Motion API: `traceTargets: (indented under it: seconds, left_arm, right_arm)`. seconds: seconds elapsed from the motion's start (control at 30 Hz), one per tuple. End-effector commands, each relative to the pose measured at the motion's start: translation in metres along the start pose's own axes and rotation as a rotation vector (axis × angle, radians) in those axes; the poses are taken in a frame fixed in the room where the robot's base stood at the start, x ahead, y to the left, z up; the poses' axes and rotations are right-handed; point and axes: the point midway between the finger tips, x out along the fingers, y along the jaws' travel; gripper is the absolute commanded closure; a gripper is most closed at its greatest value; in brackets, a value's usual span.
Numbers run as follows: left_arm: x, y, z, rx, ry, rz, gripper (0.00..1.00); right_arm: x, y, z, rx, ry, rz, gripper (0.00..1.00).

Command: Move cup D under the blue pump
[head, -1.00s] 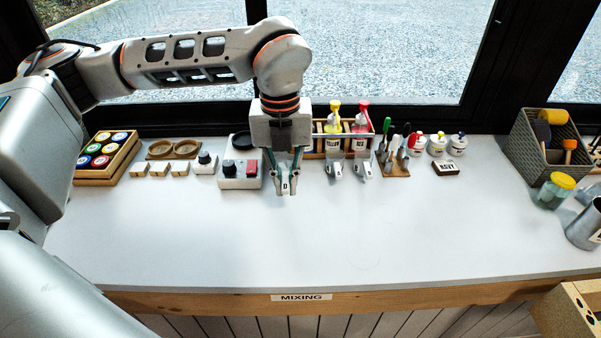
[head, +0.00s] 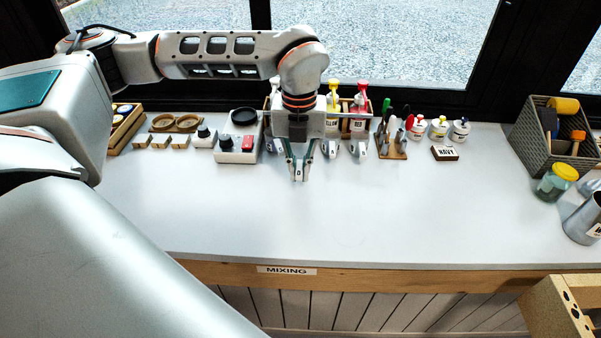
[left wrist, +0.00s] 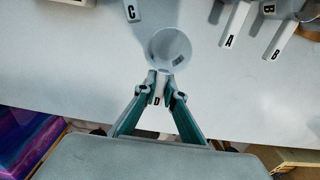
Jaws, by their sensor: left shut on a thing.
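Cup D shows in the left wrist view as a round grey cup (left wrist: 170,48) with a handle marked D (left wrist: 157,97). My left gripper (head: 300,173) is shut on that handle, in front of the pump rack. I cannot tell whether the cup touches the bench. A yellow pump (head: 333,97) and a red pump (head: 359,102) stand in the rack. No blue pump shows; my gripper and wrist hide part of the rack's left side. My right gripper is not in view.
Cup A (head: 331,150) and cup B (head: 359,149) stand before the yellow and red pumps. Cup C (left wrist: 131,11) is close, ahead of cup D. A scale-like box (head: 236,150) is left of my gripper. The front bench (head: 350,215) is clear.

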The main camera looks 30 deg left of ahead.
Motion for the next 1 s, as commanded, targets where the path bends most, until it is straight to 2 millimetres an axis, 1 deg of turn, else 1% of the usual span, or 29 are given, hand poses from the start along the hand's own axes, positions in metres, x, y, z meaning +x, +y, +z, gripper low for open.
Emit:
traceTargets:
  seconds: [0.03, 0.3, 0.43, 0.6, 1.0]
  left_arm:
    - [0.004, 0.0, 0.005, -0.002, 0.001, 0.001, 1.0]
    - [0.012, 0.0, 0.028, -0.001, 0.001, 0.001, 1.0]
    - [0.008, -0.001, 0.04, -0.001, -0.001, -0.001, 1.0]
    - [0.008, -0.001, 0.055, -0.001, -0.001, -0.001, 1.0]
    - [0.01, -0.001, 0.088, -0.001, 0.001, 0.0, 1.0]
  right_arm:
    - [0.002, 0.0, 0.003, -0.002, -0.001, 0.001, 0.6]
    - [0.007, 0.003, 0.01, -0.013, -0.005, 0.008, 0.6]
    - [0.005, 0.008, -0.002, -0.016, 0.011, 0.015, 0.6]
    - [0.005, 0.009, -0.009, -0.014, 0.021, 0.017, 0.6]
    - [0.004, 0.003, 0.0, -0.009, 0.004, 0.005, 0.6]
